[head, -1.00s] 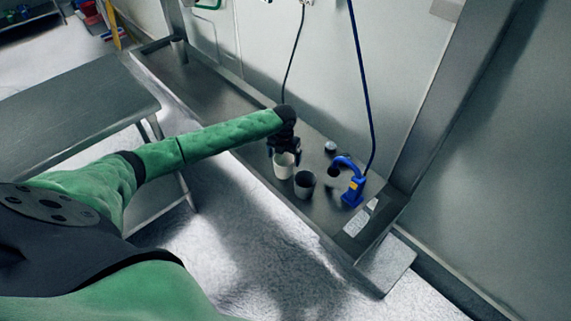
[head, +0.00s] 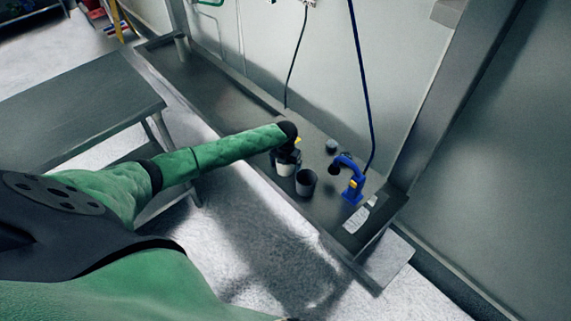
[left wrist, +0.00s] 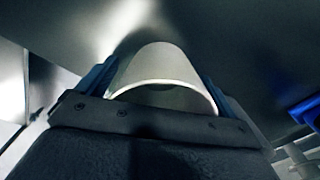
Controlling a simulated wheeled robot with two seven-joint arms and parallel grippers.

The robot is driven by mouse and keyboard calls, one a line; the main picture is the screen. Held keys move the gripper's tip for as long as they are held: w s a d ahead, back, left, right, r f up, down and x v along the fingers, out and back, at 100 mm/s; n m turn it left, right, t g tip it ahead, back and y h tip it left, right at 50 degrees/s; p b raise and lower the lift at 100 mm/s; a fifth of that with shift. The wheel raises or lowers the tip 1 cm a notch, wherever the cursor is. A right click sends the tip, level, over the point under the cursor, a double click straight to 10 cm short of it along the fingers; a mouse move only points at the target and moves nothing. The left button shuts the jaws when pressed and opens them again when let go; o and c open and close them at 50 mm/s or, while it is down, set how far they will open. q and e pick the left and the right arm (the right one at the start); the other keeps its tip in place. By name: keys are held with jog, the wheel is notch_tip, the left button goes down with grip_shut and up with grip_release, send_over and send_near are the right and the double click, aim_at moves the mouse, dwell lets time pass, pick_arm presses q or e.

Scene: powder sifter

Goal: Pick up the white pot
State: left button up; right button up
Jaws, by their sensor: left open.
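The white pot (head: 284,169) stands on the grey bench, partly hidden under my left gripper (head: 287,158) in the head view. In the left wrist view the white pot (left wrist: 158,68) sits between the two blue fingers of my left gripper (left wrist: 155,82), one finger on each side. The left gripper is open; whether a finger touches the pot I cannot tell. My right gripper does not show.
A dark grey pot (head: 306,182) stands close to the right of the white pot. A blue device (head: 354,184) with a curved arm and a small round item (head: 332,146) are further right.

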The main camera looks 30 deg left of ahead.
pick_arm(q)
jog(key=c, duration=1.1)
jog(key=shift+r, duration=0.1)
